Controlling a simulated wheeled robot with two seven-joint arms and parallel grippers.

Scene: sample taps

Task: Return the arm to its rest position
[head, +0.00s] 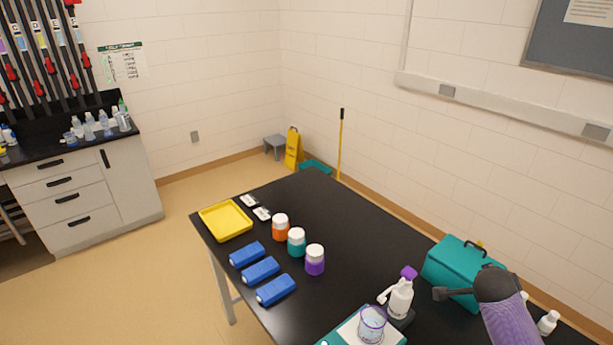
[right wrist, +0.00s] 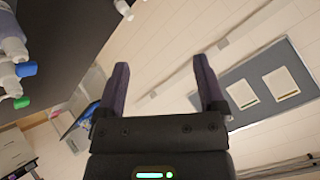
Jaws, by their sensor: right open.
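My right gripper shows in the right wrist view (right wrist: 160,88), with its two dark fingers spread wide and nothing between them. Beyond the fingers are the wall and a grey notice board (right wrist: 265,88). In the head view, a purple-sleeved part of my right arm with a dark end comes up from the bottom right, in front of the teal case (head: 455,262) and hiding part of it. The fingers cannot be made out clearly there. My left gripper is in neither view.
The black table (head: 345,225) holds a yellow tray (head: 225,221), blue rolls (head: 261,271), lidded jars (head: 297,242), a purple-topped spray bottle (head: 401,296) and a clear beaker (head: 371,325). A small white bottle (head: 547,322) stands right of my arm.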

